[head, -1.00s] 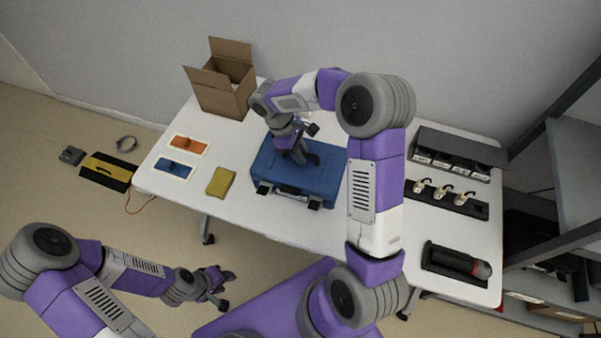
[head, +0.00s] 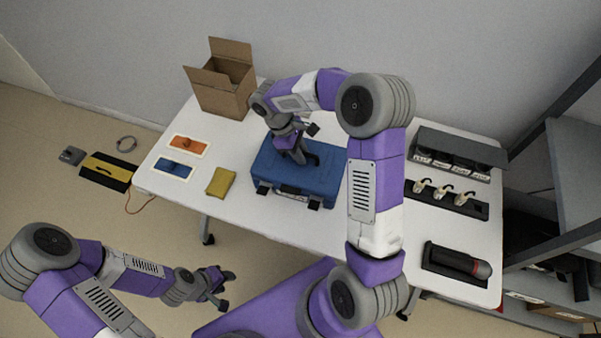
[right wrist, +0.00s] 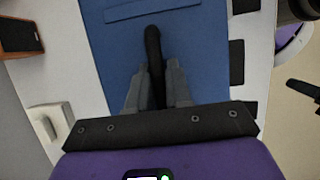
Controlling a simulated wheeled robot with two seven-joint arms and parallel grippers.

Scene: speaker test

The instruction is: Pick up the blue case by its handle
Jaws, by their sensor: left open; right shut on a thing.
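The blue case (head: 322,181) lies flat at the middle of the white table, with dark latches along its front side. It also fills the middle of the right wrist view (right wrist: 205,60). My right gripper (head: 297,157) points down over the case's top. In the right wrist view its fingers (right wrist: 154,88) are shut on the black handle (right wrist: 153,45), one on each side. I cannot tell whether the case's underside touches the table. My left gripper (head: 220,287) is open and empty, in front of the table and apart from everything.
An open cardboard box (head: 224,90) stands at the back left of the table (head: 225,150). An orange panel (head: 187,144), a blue panel (head: 173,168) and a yellow cloth (head: 221,181) lie left of the case. Black holders (head: 446,204) fill the right side, beside a shelf (head: 577,165).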

